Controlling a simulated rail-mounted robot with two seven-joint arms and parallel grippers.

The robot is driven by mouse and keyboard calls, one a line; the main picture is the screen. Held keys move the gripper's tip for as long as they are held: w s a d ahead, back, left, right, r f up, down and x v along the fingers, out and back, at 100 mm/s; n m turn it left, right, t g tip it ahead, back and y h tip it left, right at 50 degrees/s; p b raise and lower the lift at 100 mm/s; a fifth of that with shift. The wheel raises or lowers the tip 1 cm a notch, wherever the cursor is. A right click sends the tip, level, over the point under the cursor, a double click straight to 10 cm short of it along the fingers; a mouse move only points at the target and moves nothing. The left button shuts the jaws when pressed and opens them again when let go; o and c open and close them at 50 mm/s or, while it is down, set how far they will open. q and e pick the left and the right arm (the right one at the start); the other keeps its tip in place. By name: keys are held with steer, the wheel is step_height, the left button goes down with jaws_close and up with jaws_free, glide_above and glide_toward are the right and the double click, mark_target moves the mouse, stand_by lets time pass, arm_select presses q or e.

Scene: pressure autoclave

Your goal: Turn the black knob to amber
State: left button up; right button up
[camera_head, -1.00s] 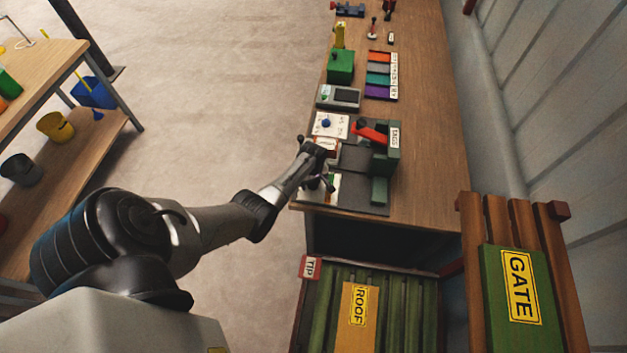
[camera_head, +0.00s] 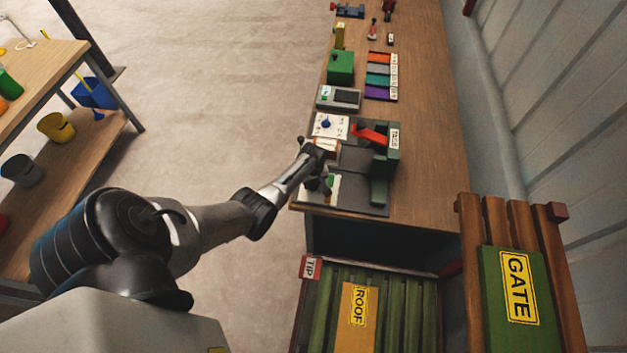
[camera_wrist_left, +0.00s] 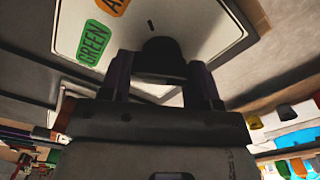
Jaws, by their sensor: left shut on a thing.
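The black knob (camera_wrist_left: 158,58) sits on a white dial plate in the left wrist view. My left gripper (camera_wrist_left: 162,82) is shut on it, one finger on each side. A green GREEN label (camera_wrist_left: 92,42) and an orange label beginning with A (camera_wrist_left: 113,6), cut off by the frame edge, lie on the plate, up and left of the knob. In the head view my left gripper (camera_head: 322,186) points down at the dial plate (camera_head: 333,181) near the bench's front end. The arm and hand hide the knob there. My right gripper is not in view.
A green machine with a red lever (camera_head: 369,134) stands beside the hand on the wooden bench (camera_head: 432,150). A white card with a blue knob (camera_head: 326,124) lies just behind.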

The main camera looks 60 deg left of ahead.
arm_select(q)
steer(key=m, duration=0.2)
steer(key=shift+m+p, duration=0.4)
steer(key=m, duration=0.3)
steer(key=shift+m+p, duration=0.3)
steer(key=m, duration=0.4)
steer(key=shift+m, duration=0.3)
steer(key=shift+d+m, duration=0.1)
steer(key=shift+m, duration=0.6)
steer(key=o, duration=0.9)
